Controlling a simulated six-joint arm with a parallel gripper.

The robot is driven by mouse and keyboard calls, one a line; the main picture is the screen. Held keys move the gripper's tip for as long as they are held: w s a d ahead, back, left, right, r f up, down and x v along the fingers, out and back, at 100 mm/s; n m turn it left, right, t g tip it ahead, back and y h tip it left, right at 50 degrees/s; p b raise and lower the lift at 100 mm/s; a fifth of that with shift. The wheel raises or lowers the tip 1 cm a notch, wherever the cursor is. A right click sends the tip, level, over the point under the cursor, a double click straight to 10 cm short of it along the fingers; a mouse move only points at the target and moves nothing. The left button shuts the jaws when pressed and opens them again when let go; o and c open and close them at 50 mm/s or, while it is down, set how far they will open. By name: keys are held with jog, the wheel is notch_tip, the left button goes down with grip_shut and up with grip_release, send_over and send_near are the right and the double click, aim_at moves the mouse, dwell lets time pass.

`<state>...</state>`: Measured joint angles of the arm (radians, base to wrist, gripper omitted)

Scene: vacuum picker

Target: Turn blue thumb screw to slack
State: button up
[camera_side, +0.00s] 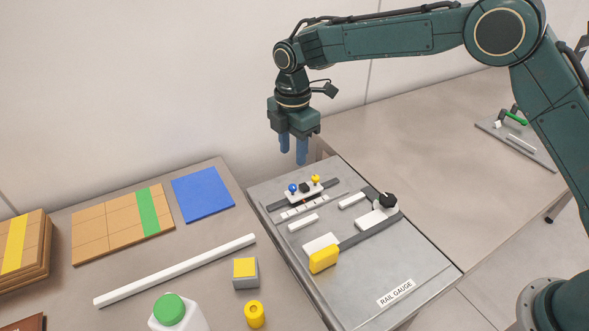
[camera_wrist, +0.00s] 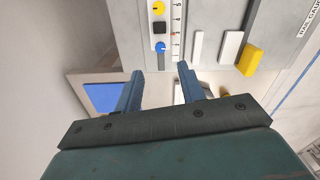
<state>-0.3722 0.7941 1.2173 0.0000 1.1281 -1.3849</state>
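In the wrist view my gripper (camera_wrist: 160,70) is likewise open and empty. The screw's thread is hidden.
A black knob (camera_side: 388,200) and a yellow block (camera_side: 323,259) stand on the same plate. To the left are a blue mat (camera_side: 203,194), a white rod (camera_side: 175,270), a grey-yellow block (camera_side: 246,273) and a green-capped bottle (camera_side: 170,309). The air around my gripper is clear.

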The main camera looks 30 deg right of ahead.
jog(key=shift+r, duration=2.3)
jog(key=s+d+r+m+t, duration=0.3)
jog(key=s+d+r+m, duration=0.6)
jog(key=s+d+r, duration=0.45)
jog(key=s+d+f+m+t, duration=0.1)
jog(key=s+d+m, duration=0.1)
jog(key=s, duration=0.5)
jog(key=s+d+m, duration=0.3)
jog(key=s+m, duration=0.2)
jog(key=s, duration=0.3)
jog(key=s+d+f+m+t, duration=0.1)
jog(key=s+d+m, duration=0.1)
jog(key=s+m, duration=0.2)
jog(key=s, duration=0.3)
jog(key=shift+s+d+f+t, duration=0.25)
jog(key=shift+f+t, duration=0.05)
